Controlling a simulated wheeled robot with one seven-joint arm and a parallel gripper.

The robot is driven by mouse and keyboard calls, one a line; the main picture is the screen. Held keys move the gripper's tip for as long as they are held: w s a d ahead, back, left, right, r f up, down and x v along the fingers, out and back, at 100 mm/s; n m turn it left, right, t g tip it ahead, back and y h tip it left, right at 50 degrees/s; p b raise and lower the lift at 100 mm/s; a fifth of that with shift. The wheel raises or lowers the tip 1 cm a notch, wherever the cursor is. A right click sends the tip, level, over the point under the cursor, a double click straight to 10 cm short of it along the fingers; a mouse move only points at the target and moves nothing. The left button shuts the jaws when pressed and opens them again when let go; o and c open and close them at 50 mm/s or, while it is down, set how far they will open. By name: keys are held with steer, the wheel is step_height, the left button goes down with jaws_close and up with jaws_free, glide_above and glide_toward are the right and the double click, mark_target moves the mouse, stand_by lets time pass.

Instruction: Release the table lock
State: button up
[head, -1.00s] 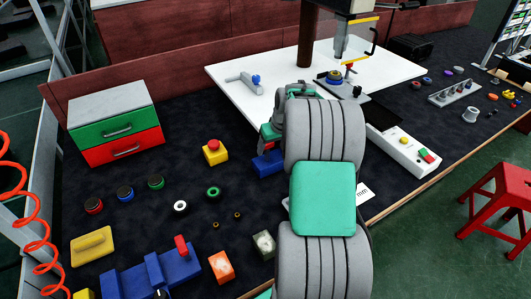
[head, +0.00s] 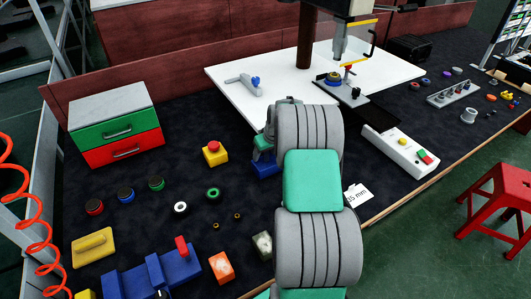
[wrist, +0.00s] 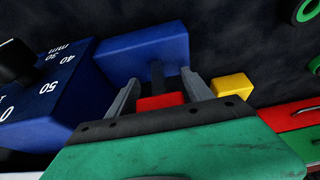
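A blue block (wrist: 145,50) with a dark stem and a red end piece (wrist: 160,101) is in front of my gripper in the wrist view; I take this as the table lock lever. My gripper (wrist: 160,88) has its two grey fingers apart, one on each side of the red piece, with narrow gaps that look open. In the head view the blue block (head: 266,169) shows only partly, under my wrist; my fingers and the red piece are hidden there by my arm.
A larger blue block with a millimetre scale (wrist: 45,85) stands close on the left in the wrist view. The emergency-stop box (head: 214,153) and drawer cabinet (head: 115,125) are left of my arm. The white control box (head: 400,152) is to the right.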

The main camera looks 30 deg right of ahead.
jaws_close()
stand_by(0.4)
